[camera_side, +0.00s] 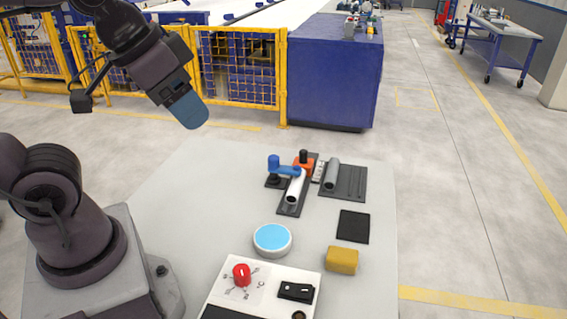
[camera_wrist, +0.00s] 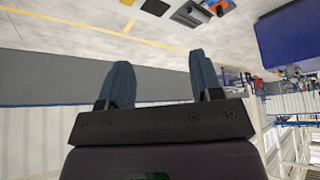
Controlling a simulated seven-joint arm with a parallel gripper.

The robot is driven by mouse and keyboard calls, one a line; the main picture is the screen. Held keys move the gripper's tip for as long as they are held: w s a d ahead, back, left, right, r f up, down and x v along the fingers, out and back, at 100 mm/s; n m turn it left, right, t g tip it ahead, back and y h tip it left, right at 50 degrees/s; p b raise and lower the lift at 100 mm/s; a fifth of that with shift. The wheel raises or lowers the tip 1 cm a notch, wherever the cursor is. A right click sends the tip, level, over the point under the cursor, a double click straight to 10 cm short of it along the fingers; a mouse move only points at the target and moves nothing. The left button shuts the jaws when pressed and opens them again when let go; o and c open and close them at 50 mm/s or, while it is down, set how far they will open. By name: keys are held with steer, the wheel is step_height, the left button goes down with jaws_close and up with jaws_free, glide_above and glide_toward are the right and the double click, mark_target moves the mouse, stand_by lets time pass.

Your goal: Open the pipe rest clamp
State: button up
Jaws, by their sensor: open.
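The pipe rest clamp, with a blue lever (camera_side: 283,167) on a dark base, stands on the light table in the side view. Its blue arm reaches over a pale grey pipe (camera_side: 295,188) lying on a dark rest plate. I cannot tell whether the arm presses on the pipe. My gripper (camera_side: 188,110), with blue fingers, is high above the table, up and left of the clamp and well apart from it. In the wrist view my gripper (camera_wrist: 160,80) has its two fingers spread with nothing between them. Small table items show at that view's top edge.
Nearer are a blue-topped disc (camera_side: 272,239), a black pad (camera_side: 354,226), a yellow block (camera_side: 342,260) and a red-knobbed panel (camera_side: 242,275).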

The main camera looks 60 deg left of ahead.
steer(key=w+a+f+n+g, duration=0.1)
steer(key=w+a+f+g, duration=0.1)
steer(key=w+f, duration=0.1)
steer(key=n+g, duration=0.4)
steer(key=n, duration=2)
glide_toward(273, 157)
step_height(273, 157, down, 10)
steer(key=shift+s+f, duration=0.1)
steer(key=shift+f, duration=0.1)
jaws_close()
